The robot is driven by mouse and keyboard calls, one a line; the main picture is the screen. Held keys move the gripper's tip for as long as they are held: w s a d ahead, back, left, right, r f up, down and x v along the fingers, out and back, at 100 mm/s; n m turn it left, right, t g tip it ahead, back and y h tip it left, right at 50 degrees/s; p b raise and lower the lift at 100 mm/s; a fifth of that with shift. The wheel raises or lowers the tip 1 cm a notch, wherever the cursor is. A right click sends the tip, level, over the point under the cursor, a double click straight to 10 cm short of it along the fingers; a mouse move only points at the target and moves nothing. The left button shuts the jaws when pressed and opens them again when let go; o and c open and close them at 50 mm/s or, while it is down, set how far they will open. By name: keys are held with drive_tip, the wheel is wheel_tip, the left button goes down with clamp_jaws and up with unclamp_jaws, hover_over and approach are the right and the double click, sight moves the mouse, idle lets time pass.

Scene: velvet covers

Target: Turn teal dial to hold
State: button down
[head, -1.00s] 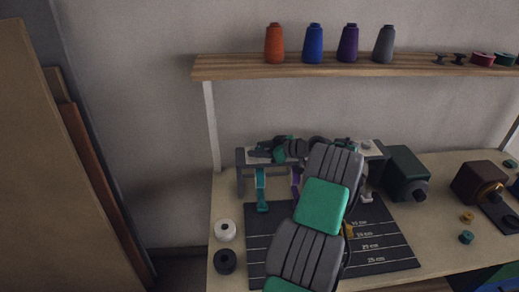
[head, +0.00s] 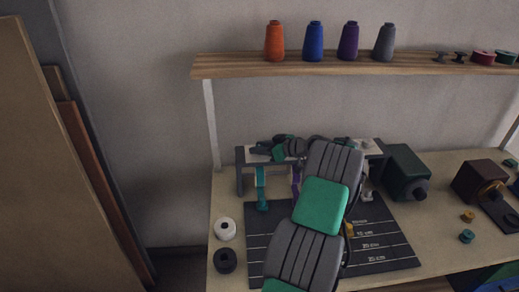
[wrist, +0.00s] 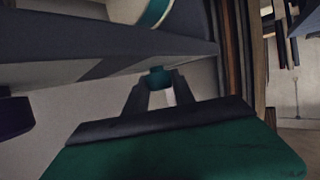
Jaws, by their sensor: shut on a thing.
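A small teal knob (wrist: 160,76), which looks like the teal dial, sits between the fingertips of my gripper (wrist: 161,84) in the wrist view. The two dark fingers close in on it from both sides, just under a grey beam. I cannot read any mark on it or tell which way it is turned. In the head view my arm reaches over the bench to a grey rack (head: 240,172). My wrist hides part of the rack top, and the dial cannot be made out there.
A teal strap (head: 262,190) and a purple one hang from the rack. A dark ruled mat (head: 385,255) lies in front. A white roll (head: 225,229) and a black roll (head: 225,261) are at left. A green machine (head: 404,172) stands right of the rack. A shelf (head: 350,66) with thread cones runs above.

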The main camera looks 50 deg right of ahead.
drive_tip(key=b, duration=0.1)
drive_tip(key=m+h+b, duration=0.1)
drive_tip(key=shift+a+f+h+b, duration=0.15)
drive_tip(key=shift+f+h+b, duration=0.1)
drive_tip(key=shift+h+b, duration=0.05)
drive_tip(key=m+h+b, duration=0.3)
drive_tip(key=m+g+h+b, duration=0.1)
drive_tip(key=m+h+b, duration=0.1)
drive_tip(key=h, duration=0.1)
drive_tip(key=m+g+h+b, duration=0.1)
drive_tip(key=m+h+b, duration=0.1)
drive_tip(key=m+h, duration=0.1)
drive_tip(key=shift+w+a+g+b, duration=0.15)
drive_tip(key=shift+g+b, duration=0.15)
drive_tip(key=m+g+h+b, duration=0.3)
drive_tip(key=m, duration=0.1)
drive_tip(key=shift+m+g, duration=0.4)
drive_tip(key=m+g+h, duration=0.1)
drive_tip(key=g, duration=0.1)
drive_tip(key=m+g+h+b, duration=0.1)
drive_tip(key=m, duration=0.1)
drive_tip(key=shift+r+g+b, duration=0.2)
drive_tip(key=shift+g+b, duration=0.1)
drive_tip(key=shift+g, duration=0.1)
drive_tip(key=shift+m, duration=0.4)
drive_tip(key=c, duration=1)
unclamp_jaws()
drive_tip(key=shift+d, duration=0.2)
drive_tip(key=shift+c, duration=0.2)
